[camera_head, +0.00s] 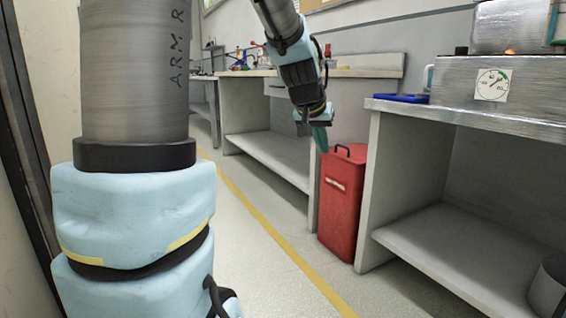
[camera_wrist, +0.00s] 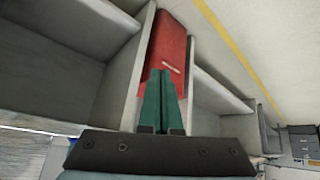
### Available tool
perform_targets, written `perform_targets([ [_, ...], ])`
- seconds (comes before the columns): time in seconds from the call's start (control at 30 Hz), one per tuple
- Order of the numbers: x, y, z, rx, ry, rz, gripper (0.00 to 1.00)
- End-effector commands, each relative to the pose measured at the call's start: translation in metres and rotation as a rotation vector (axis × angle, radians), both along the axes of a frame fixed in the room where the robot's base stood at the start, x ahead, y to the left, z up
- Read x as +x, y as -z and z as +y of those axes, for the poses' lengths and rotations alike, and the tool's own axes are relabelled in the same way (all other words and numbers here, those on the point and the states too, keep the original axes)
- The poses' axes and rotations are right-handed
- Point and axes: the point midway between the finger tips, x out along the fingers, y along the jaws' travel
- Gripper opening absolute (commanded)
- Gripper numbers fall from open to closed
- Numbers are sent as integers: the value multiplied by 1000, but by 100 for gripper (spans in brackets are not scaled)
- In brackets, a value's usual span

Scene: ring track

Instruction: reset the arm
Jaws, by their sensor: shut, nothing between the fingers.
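My gripper (camera_head: 320,138) hangs at the end of my raised arm, in the upper middle of the head view. Its green fingers point down and sit in front of the red bin's top left edge in the picture. In the wrist view my gripper (camera_wrist: 161,76) shows its two green fingers together, with nothing between them. The fingertips overlap the red bin in that view, but I cannot tell how far apart they are in depth.
A red bin (camera_head: 341,205) with a black handle stands on the floor between two workbenches. The right bench (camera_head: 467,118) carries a metal device with a dial (camera_head: 493,84) and a blue tray (camera_head: 401,98). A yellow line (camera_head: 262,218) crosses the open floor.

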Motion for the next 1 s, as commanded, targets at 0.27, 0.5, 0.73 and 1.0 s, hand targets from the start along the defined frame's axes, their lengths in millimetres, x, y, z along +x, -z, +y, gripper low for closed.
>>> perform_targets([
  [0.27,-102,68,119,143,-202,314,0],
  [0.5,-172,74,165,200,-297,472,0],
  [0.73,-170,18,164,199,-294,469,0],
  [1.0,-170,-68,164,199,-293,467,0],
])
